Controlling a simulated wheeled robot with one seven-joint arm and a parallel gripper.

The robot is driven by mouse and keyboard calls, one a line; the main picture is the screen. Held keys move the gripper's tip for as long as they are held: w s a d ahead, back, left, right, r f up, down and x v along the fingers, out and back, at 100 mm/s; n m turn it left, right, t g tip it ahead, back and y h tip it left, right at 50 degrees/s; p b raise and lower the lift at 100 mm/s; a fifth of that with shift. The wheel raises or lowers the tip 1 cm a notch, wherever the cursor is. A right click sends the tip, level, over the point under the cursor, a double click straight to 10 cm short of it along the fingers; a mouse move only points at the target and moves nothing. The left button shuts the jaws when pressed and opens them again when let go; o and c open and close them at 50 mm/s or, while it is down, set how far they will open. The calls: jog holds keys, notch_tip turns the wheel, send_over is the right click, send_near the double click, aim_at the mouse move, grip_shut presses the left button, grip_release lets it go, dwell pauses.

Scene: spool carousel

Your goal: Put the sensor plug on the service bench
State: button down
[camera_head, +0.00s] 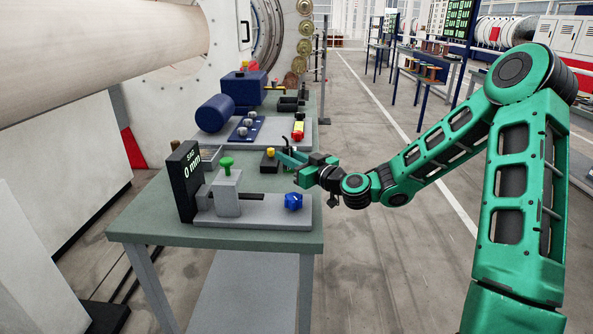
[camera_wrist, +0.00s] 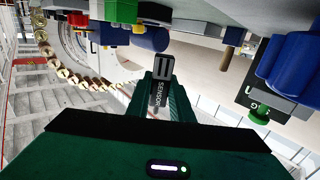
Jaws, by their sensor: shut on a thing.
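My gripper (camera_head: 285,161) is over the right side of the green-topped bench (camera_head: 225,238), which I take to be the service bench. In the wrist view my gripper (camera_wrist: 163,98) is shut on the sensor plug (camera_wrist: 164,68), a dark piece lettered "SENSOR" with a slotted grey end that sticks out beyond the fingers. In the head view the plug is too small and too covered by the fingers to make out surely. I cannot tell how high it is above the bench top.
A grey fixture with a "0 mm" display (camera_head: 190,180), green knob (camera_head: 226,162) and blue knob (camera_head: 293,201) stands at the bench's near end. A small dark block with a yellow top (camera_head: 270,153) is beside my gripper. A blue motor unit (camera_head: 215,113) is farther back.

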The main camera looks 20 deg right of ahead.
jog(key=d+f, duration=0.1)
jog(key=w+d+f, duration=0.1)
jog(key=d, duration=0.1)
jog(key=w+d+f, duration=0.1)
jog(key=shift+w+d, duration=0.15)
jog(key=shift+w, duration=0.1)
jog(key=shift+f, duration=2.05)
jog(key=c, duration=1.6)
grip_release()
jog(key=shift+o, duration=0.2)
jog(key=v, duration=1.2)
